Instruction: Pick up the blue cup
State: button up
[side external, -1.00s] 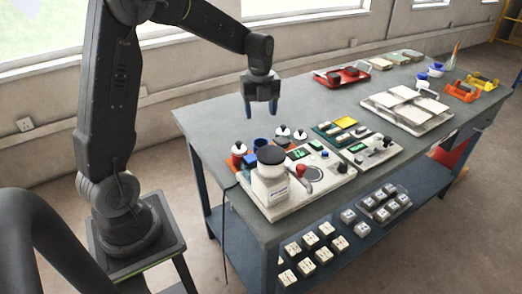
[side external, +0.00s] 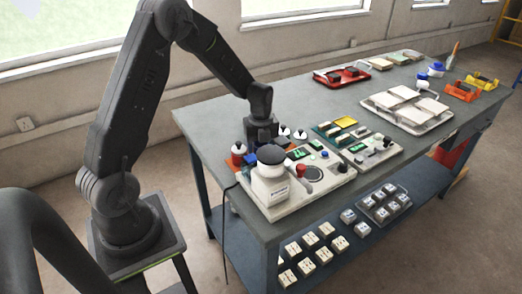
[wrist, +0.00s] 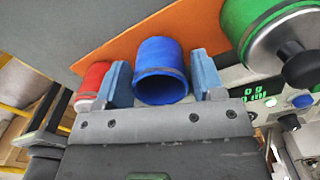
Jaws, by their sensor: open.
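The blue cup (wrist: 162,65) shows in the wrist view with its rim facing the camera, on or just above an orange surface. My gripper (wrist: 161,78) is open, with one blue finger on each side of the cup. Small gaps show between the fingers and the cup, and I see no clear contact. In the side external view my gripper (side external: 261,140) is low over the near left part of the table, and the cup is mostly hidden by it and the white jar.
A red container (wrist: 92,82) stands close outside the left finger. A green, silver and black object (wrist: 262,30) is close on the right. In the side view, a white jar with a black lid (side external: 271,184) stands in front. The table's back left (side external: 215,115) is clear.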

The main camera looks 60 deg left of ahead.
jog(key=shift+f, duration=0.2)
jog(key=c, duration=0.8)
jog(key=shift+o, duration=0.2)
jog(key=shift+r, duration=0.2)
